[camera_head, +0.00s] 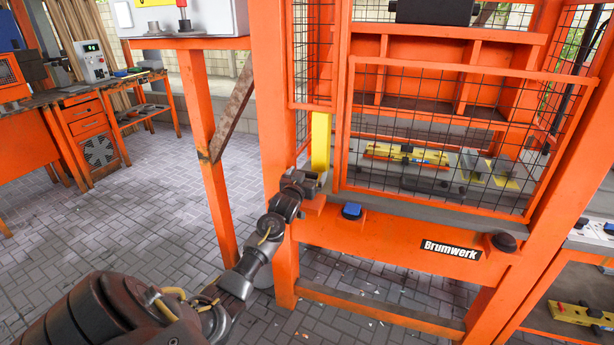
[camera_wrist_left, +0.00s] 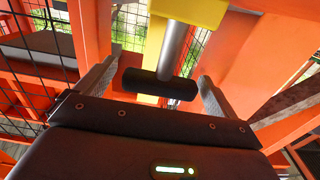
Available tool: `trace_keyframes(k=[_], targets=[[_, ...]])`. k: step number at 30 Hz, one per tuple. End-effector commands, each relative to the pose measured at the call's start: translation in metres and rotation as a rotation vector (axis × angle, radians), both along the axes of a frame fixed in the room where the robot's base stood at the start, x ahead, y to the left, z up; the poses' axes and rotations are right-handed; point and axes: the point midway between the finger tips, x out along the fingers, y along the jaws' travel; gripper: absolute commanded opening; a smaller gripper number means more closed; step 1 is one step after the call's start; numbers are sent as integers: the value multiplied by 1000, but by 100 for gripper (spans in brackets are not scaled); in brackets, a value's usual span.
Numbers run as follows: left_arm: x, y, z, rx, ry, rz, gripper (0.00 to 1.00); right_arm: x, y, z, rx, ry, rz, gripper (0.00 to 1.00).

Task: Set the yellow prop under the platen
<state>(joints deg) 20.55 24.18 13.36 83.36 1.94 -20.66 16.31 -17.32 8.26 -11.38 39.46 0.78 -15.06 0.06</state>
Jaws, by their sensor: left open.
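The yellow prop (camera_head: 320,142) is an upright yellow bar at the left side of the orange press, beside the left edge of the mesh guard. In the left wrist view its yellow body (camera_wrist_left: 205,12) shows at the top, with a grey rod and a black cross grip (camera_wrist_left: 158,84). My left gripper (camera_head: 307,181) is at the prop's lower end. Its fingers (camera_wrist_left: 155,88) are open, one on each side of the black grip, with gaps showing. My right gripper is not in view.
The mesh guard (camera_head: 440,135) covers the press front. A blue button (camera_head: 352,211) and a black knob (camera_head: 504,242) sit on the front beam (camera_head: 400,232). Orange posts stand close to my left arm. Tiled floor (camera_head: 165,215) is clear to the left, before the workbenches.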

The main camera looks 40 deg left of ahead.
Motion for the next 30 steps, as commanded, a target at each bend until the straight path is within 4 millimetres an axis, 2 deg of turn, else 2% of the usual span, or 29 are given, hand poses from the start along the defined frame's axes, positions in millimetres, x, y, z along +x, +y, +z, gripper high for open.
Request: trace_keyframes(k=[5,8,15,21,25,30], targets=[[-3,-2,0,0,-1,0,95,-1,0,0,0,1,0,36],[-13,-6,-1,0,0,0,95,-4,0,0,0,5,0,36],[-57,-25,-1,0,0,-1,95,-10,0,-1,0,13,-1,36],[-86,-39,-1,0,0,-1,95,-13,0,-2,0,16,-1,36],[-96,-43,-1,0,1,0,95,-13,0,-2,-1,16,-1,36],[-99,-44,0,0,0,0,95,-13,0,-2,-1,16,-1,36]])
